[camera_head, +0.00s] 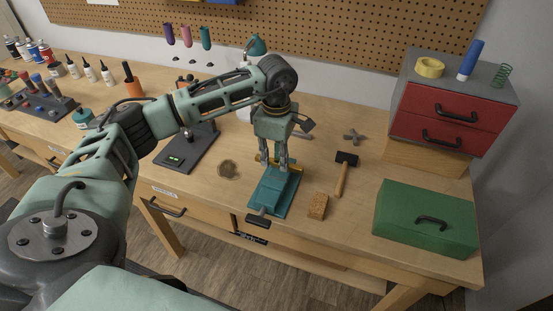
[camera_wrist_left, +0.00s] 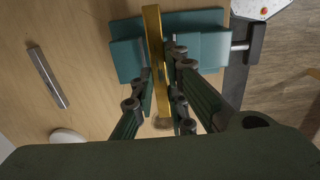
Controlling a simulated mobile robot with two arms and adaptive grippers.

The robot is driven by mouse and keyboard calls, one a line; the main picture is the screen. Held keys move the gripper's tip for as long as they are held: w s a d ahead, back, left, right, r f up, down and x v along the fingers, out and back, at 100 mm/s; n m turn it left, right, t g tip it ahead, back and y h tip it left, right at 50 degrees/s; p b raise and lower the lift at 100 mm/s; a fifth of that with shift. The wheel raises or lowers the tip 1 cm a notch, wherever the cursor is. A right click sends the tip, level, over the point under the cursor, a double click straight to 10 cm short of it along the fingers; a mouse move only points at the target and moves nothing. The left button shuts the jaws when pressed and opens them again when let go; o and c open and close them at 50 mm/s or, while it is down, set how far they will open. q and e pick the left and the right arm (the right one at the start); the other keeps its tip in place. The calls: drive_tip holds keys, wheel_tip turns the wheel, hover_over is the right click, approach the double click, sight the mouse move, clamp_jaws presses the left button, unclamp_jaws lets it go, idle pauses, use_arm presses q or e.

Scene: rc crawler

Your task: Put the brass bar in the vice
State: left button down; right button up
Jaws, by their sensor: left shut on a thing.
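The brass bar (camera_wrist_left: 153,40) is a long yellow bar held between the fingers of my left gripper (camera_wrist_left: 161,85). In the head view my left gripper (camera_head: 274,164) points down over the vice (camera_head: 272,197), a teal block with a dark handle at its front. The bar lies across the vice, and its yellow ends show on both sides of the fingers in the head view. In the left wrist view the vice (camera_wrist_left: 126,62) is below the bar. I cannot tell whether the bar is between the jaws or above them. My right gripper is not in view.
A hammer (camera_head: 342,176) and a tan block (camera_head: 318,206) lie to the right of the vice. A green box (camera_head: 424,222) stands further right, a red drawer cabinet (camera_head: 447,118) behind it.

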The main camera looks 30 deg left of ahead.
sight(276, 162)
use_arm(q)
drive_tip(key=shift+f, duration=0.65)
drive_tip(key=shift+f+p, duration=0.3)
drive_tip(key=shift+f, duration=0.25)
drive_tip(key=shift+f+b, duration=0.6)
drive_tip(key=shift+b, duration=0.1)
drive_tip(key=c, duration=1.8)
unclamp_jaws()
drive_tip(key=shift+s, duration=0.2)
drive_tip(key=shift+o, duration=0.3)
drive_tip(key=shift+f, duration=0.1)
